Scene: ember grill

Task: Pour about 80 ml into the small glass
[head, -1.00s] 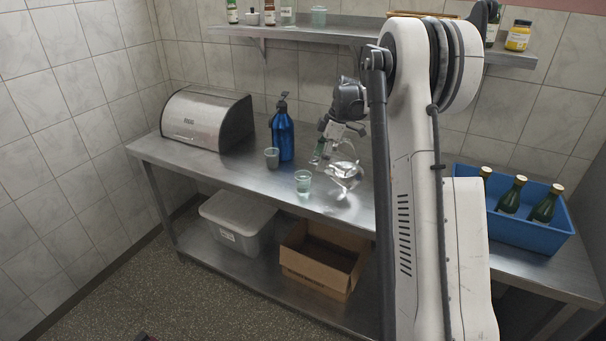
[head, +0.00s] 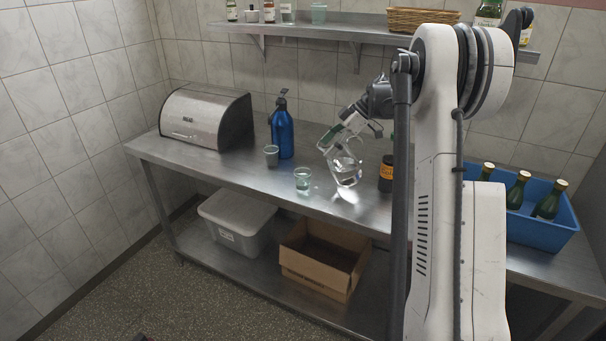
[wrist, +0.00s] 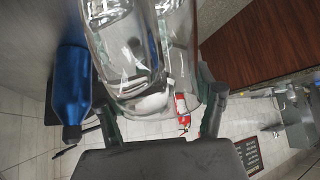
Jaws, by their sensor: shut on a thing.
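My gripper (head: 337,138) is shut on a clear glass jug (head: 346,170) and holds it tilted over the bench. The jug holds some clear liquid. In the wrist view the jug (wrist: 135,60) lies between the fingers of my gripper (wrist: 160,112). A small clear, greenish glass (head: 302,182) stands upright on the bench, left of the jug and apart from it. Its lower part looks filled, but the exact level is too small to tell. A grey cup (head: 271,157) stands behind it to the left.
A blue bottle (head: 283,135) stands behind the grey cup; it shows in the wrist view (wrist: 72,85). A bread bin (head: 205,120) is at the bench's left. A dark bottle (head: 386,176) stands right of the jug, partly behind my arm. A blue crate (head: 530,232) holds green bottles.

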